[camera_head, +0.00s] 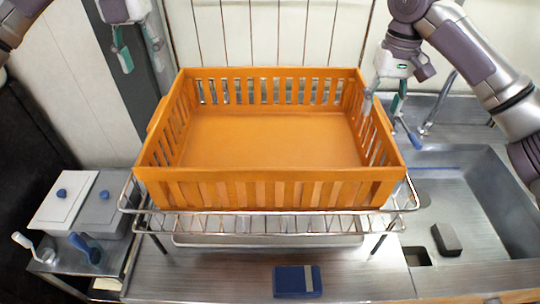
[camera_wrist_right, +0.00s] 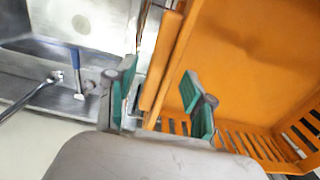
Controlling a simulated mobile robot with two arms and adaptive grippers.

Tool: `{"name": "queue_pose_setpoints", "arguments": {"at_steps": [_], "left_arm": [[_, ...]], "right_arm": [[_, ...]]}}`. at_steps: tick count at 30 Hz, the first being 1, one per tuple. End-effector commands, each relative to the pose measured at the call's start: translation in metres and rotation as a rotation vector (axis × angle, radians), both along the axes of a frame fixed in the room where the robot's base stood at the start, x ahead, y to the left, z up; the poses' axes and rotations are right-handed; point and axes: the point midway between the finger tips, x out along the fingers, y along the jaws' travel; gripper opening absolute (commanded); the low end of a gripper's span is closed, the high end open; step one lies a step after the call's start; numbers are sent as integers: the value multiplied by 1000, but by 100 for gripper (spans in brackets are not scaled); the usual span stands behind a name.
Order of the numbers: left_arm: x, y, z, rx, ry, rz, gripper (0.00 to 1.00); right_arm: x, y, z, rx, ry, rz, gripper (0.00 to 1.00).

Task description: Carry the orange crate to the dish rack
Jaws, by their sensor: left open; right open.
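The orange crate (camera_head: 270,137) is empty and sits upright on top of the wire dish rack (camera_head: 270,222). My right gripper (camera_head: 387,105) is open at the crate's right wall. In the right wrist view, the right gripper (camera_wrist_right: 162,98) has one finger on the sink side and one over the inside of the orange crate (camera_wrist_right: 235,55), with the wall's rim between them. I cannot tell whether they touch it. My left gripper (camera_head: 138,48) is open and empty, up and left of the crate, apart from it.
The sink (camera_head: 475,190) with its faucet (camera_head: 438,105) lies to the right. Lidded containers (camera_head: 64,200) and brushes (camera_head: 84,246) stand at left. A panelled wall (camera_head: 265,30) is behind.

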Motion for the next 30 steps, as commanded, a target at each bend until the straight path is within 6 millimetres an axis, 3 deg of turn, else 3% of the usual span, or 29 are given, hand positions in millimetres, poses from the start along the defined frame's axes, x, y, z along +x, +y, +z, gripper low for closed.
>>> {"name": "queue_pose_setpoints", "arguments": {"at_steps": [6,13,18,30], "left_arm": [[0,0,0,0,0,0,53],[0,0,0,0,0,0,53],[0,0,0,0,0,0,53],[0,0,0,0,0,0,53]], "right_arm": [[1,-1,51,-1,-7,-4,53],[1,-1,89,0,-3,-2,53],[0,-1,100,0,0,-2,53],[0,-1,101,1,0,-2,53]]}}
